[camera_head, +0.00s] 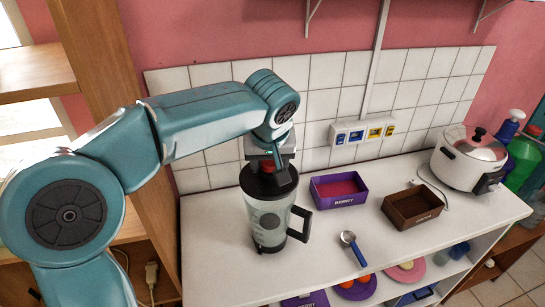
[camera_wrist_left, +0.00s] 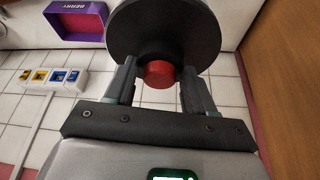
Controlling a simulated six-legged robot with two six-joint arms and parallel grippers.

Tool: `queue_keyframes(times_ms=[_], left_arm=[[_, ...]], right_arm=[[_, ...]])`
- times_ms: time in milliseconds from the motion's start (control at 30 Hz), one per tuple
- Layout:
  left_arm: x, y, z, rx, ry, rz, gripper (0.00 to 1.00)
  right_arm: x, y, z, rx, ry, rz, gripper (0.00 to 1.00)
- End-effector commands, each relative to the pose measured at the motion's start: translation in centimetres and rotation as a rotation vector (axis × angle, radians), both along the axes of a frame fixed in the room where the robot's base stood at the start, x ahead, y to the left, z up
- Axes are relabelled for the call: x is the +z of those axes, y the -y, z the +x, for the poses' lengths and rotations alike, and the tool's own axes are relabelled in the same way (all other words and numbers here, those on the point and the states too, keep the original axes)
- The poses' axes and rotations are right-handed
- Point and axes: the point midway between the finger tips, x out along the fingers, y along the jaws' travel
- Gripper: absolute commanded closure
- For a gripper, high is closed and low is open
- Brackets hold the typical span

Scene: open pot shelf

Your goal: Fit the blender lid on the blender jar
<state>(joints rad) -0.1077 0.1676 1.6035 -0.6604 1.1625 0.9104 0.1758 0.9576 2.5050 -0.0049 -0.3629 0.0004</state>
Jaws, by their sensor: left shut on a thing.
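The blender jar (camera_head: 268,222) stands upright on the white counter, clear-walled with a dark base and a black handle on its right. The black round blender lid (camera_head: 257,184) with a red knob is at the jar's mouth; I cannot tell whether it is fully seated. My left gripper (camera_head: 268,165) reaches down from above and is shut on the lid. In the left wrist view the lid (camera_wrist_left: 165,28) lies beyond the fingertips (camera_wrist_left: 159,85), with the red knob between the fingers. The jar is hidden there behind the lid. My right gripper is not in view.
A purple berry box (camera_head: 338,203) and a brown box (camera_head: 412,222) stand right of the jar. A spoon-like scoop (camera_head: 353,247) lies in front. A white cooker (camera_head: 468,160) is at the far right. A socket strip (camera_head: 362,132) is on the tiled wall behind.

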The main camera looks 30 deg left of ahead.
Motion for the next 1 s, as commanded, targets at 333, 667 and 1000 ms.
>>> queue_keyframes(times_ms=[333,667,1000], left_arm=[[-1.14,-0.04,0.08,0.0,0.0,0.0,0.93],[-1.16,-0.04,0.75,-0.001,-0.001,0.001,0.93],[-1.17,-0.04,0.85,0.0,0.0,0.0,0.93]], right_arm=[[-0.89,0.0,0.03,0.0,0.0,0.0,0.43],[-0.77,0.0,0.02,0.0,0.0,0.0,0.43],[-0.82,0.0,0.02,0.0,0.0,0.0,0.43]])
